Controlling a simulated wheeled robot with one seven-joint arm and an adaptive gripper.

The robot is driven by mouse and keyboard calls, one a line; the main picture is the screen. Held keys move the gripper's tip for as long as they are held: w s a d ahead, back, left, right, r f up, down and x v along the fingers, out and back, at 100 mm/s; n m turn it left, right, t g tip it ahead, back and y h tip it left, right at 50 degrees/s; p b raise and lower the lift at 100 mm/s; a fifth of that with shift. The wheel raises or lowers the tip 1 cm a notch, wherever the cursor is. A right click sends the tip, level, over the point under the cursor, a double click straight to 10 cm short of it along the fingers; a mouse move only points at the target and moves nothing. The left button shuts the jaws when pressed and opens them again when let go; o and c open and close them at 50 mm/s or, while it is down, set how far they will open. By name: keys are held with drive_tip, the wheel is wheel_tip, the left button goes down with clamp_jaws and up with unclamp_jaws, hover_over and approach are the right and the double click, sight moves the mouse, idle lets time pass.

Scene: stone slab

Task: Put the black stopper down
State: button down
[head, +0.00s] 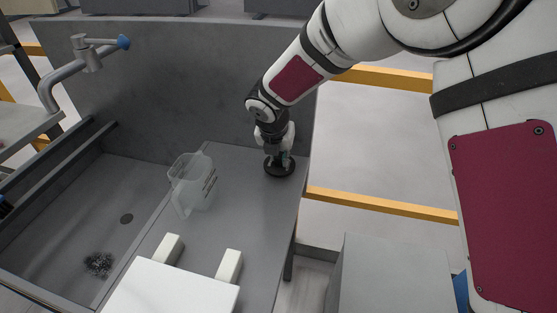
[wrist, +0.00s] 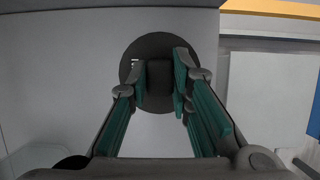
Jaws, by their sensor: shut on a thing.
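The black stopper (head: 279,171) is a dark round disc with a block-like knob, near the far right end of the grey stone slab (head: 250,215). My gripper (head: 279,157) points down over it and is shut on its knob. In the wrist view the stopper's disc (wrist: 158,43) lies beyond the fingertips, with the knob between the two green-padded fingers (wrist: 160,75). The disc is at or just above the slab; I cannot tell whether it touches.
A sink basin (head: 125,185) with a faucet (head: 85,60) is further left. A white board (head: 170,290) is at the front. The slab's right edge is close to the stopper; the slab's middle is bare.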

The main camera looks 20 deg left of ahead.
drive_tip(key=shift+f, duration=1)
drive_tip(key=c, duration=1.4)
unclamp_jaws()
drive_tip(key=shift+f, duration=0.15)
drive_tip(key=shift+c, duration=0.2)
drive_tip(key=v, duration=1.2)
